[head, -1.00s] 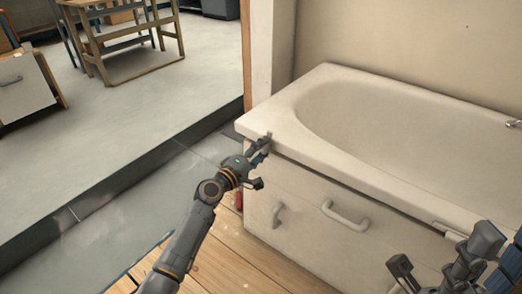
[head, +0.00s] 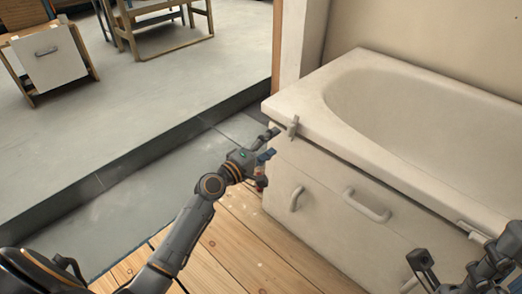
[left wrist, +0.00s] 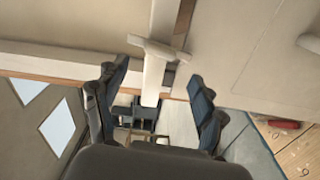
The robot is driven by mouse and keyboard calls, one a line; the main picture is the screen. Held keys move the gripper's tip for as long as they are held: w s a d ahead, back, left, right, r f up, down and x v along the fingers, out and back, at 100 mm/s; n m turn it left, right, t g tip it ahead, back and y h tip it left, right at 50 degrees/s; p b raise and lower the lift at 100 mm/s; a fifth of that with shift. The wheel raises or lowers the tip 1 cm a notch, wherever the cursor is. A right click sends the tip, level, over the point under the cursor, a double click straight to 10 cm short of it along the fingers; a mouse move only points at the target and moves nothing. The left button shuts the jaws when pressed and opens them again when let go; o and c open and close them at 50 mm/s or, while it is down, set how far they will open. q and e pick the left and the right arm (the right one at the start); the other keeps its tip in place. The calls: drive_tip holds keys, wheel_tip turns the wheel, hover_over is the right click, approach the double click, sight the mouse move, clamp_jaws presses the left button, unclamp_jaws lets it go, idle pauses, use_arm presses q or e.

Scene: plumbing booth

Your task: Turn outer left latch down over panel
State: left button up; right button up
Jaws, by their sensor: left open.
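The outer left latch (head: 292,127) is a small pale grey piece at the left end of the tub front. It stands up against the rim, above the white panel (head: 320,190). In the left wrist view the latch (left wrist: 160,49) looks like a cross-shaped piece over the dark gap between rim and panel. My left gripper (head: 271,144) is open and empty, just left of the latch and apart from it. In the left wrist view the latch lies beyond the spread fingers. My right gripper is partly cut off at the lower right; its jaw state is unclear.
The white bathtub (head: 350,120) fills the right side. Two handles (head: 367,205) stick out from the panel, and another pale fitting (head: 482,240) sits under the rim farther right. A small red thing (left wrist: 285,125) lies near the wooden floor.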

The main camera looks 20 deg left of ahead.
use_arm(q)
drive_tip(key=v, duration=0.5)
idle(0.3)
